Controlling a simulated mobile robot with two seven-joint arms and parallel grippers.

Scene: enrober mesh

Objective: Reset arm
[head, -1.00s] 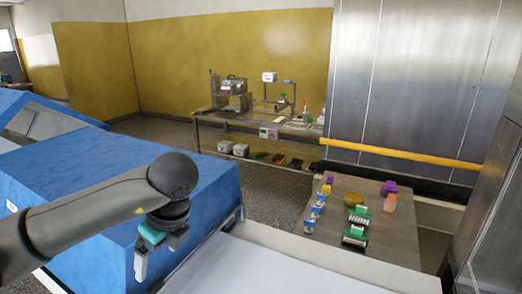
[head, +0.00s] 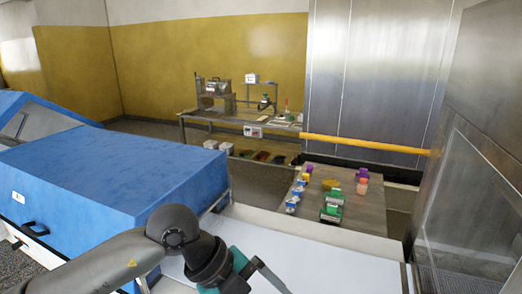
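My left arm comes in from the lower left. My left gripper (head: 248,272), with teal and dark grey parts, is over the white surface (head: 320,262) at the bottom of the head view. One grey finger points to the lower right. The gripper's lower part is cut off by the frame edge, so its opening does not show. I see nothing held in the visible part. My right arm and gripper are not in view.
A blue machine (head: 110,185) stands on the left. Beyond the white surface, a low table (head: 365,215) holds several small coloured items. A cluttered workbench (head: 215,118) stands at the back. Steel panels (head: 375,75) and a yellow rail (head: 365,146) close off the right.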

